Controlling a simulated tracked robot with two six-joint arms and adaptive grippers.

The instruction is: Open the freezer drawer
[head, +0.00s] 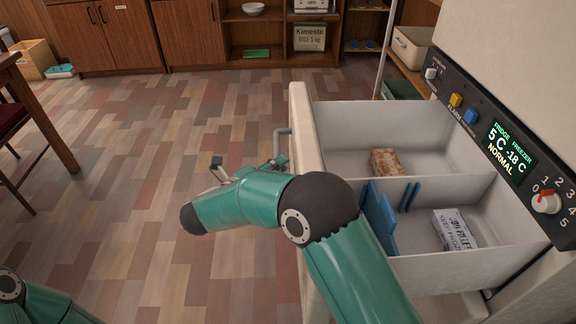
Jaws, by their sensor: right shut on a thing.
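The freezer drawer (305,130) is pulled out from the white appliance, its white front panel facing left and its inside showing from above. A grey bar handle (282,132) sticks out from that front. My right gripper (276,162) is at the handle and shut on it; my green forearm and wrist hide part of the grip. Inside the drawer are an orange-and-white package (385,162), blue dividers or packs (379,217) and a white printed package (454,229). My left arm shows only at the lower left corner; its gripper is out of view.
A control panel (500,140) with knobs and a lit display reading 5 C and -18 C is above the drawer. The wooden floor (150,150) left of the drawer is clear. A table (35,110) and chair stand at the left; cabinets (110,35) line the back.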

